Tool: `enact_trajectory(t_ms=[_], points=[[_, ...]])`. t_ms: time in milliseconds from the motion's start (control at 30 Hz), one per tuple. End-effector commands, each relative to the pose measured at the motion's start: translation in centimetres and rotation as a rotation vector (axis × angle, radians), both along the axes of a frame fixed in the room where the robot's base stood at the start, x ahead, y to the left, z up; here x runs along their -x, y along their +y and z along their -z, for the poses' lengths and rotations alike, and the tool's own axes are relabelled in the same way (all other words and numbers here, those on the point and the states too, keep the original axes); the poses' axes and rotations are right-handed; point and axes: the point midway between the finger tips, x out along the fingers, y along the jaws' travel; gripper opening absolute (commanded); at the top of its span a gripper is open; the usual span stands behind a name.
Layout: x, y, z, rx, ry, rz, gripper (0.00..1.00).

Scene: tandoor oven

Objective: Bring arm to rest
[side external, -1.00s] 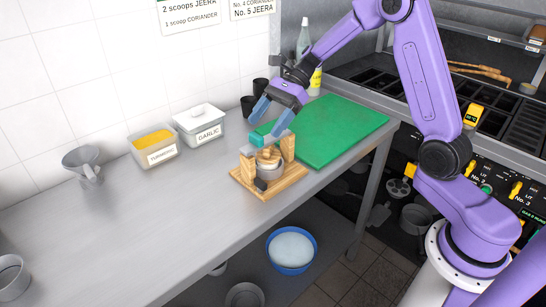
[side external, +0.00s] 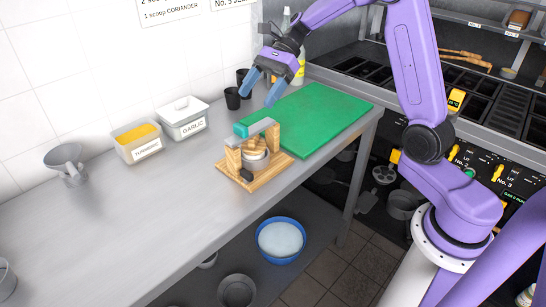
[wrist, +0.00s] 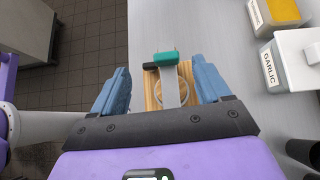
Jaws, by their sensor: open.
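My gripper (side external: 264,86) is open and empty, with its blue fingers spread, above the steel counter near the back wall. In the wrist view my gripper (wrist: 162,88) has its two fingers wide apart. Below it and apart from it stands a wooden press (side external: 272,174) with a grey lever and a green handle (side external: 241,130). A small round metal cup sits between the posts of the press. In the wrist view the green handle (wrist: 166,57) shows between the fingers, lower down.
A green board (side external: 318,115) lies right of the press. A garlic tub (side external: 184,121), a turmeric tub (side external: 137,143) and dark cups (side external: 232,98) stand along the wall. A steel funnel (side external: 65,163) is at left.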

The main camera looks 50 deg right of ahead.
Motion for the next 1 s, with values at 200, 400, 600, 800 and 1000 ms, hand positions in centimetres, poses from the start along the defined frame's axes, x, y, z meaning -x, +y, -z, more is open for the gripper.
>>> enact_trajectory(t_ms=[200,400,600,800,1000], points=[[4.9,3.5,0.5,0.106,-0.113,-0.276,0.77],[11.2,5.7,1.4,0.211,-0.269,-0.626,0.77],[17.2,6.3,2.2,0.284,-0.437,-0.987,0.77],[22.6,5.7,3.0,0.325,-0.622,-1.359,0.77],[27.2,4.2,3.7,0.336,-0.819,-1.737,0.77]])
